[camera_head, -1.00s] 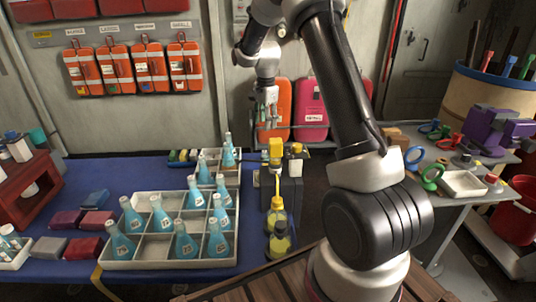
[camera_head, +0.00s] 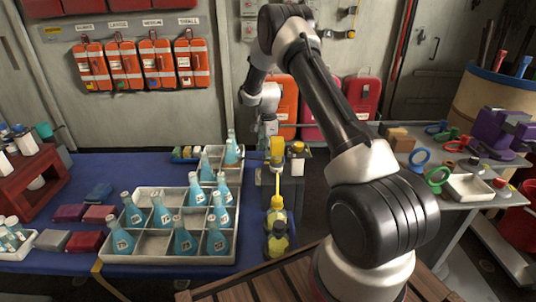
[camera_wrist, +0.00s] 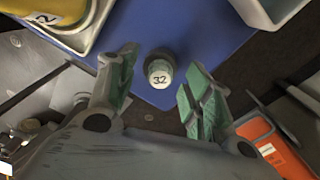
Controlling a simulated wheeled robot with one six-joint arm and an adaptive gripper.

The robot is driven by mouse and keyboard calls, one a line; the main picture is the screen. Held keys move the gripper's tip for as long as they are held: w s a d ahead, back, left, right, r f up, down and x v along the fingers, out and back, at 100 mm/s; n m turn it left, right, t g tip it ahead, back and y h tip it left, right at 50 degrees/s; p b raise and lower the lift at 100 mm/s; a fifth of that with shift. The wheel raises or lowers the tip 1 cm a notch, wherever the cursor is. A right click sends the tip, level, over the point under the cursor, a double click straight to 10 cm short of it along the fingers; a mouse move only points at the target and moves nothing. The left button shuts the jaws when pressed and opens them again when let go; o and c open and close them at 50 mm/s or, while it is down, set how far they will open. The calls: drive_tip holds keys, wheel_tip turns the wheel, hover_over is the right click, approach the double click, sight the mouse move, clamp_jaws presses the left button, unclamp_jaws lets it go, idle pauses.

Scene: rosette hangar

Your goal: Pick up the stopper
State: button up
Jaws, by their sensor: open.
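A small round pale piece marked 32, which looks like the stopper (camera_wrist: 160,74), shows from above in the wrist view. It lies between the two green-padded fingers of my gripper (camera_wrist: 160,63), with a gap on each side. The gripper is open and empty. In the head view my gripper (camera_head: 268,127) hangs beside the back right of the blue table, above the dark stand with the yellow-topped bottles. The stopper cannot be made out in the head view. How far the fingers are above it is hard to tell.
A white divided tray (camera_head: 150,247) of blue flasks stands on the blue table (camera_head: 80,175). Yellow-topped bottles (camera_head: 277,210) stand close to its right. Orange cases hang behind.

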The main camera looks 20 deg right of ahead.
drive_tip(key=c, duration=1)
drive_tip(key=shift+o, duration=0.2)
